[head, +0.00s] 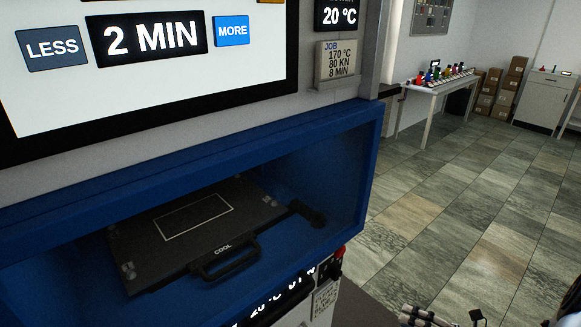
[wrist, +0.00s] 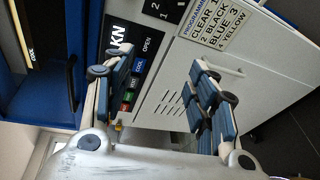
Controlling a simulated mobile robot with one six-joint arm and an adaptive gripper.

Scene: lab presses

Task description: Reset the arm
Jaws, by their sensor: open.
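My gripper (wrist: 160,62) is open in the wrist view. Its two blue-padded fingers stand wide apart with nothing between them. Behind them is the pale front of the press (wrist: 232,95), with a programme label (wrist: 210,25) and a small control panel (wrist: 128,75). In the head view, a small part of my arm shows at the bottom right edge; most of the arm is out of frame.
A black plate marked COOL (head: 165,240), with a handle, lies in the press's blue chamber (head: 340,150). A touchscreen (head: 150,70) is above. A table (head: 440,85) with coloured items and cardboard boxes (head: 500,90) stand far back. The tiled floor (head: 460,190) is clear.

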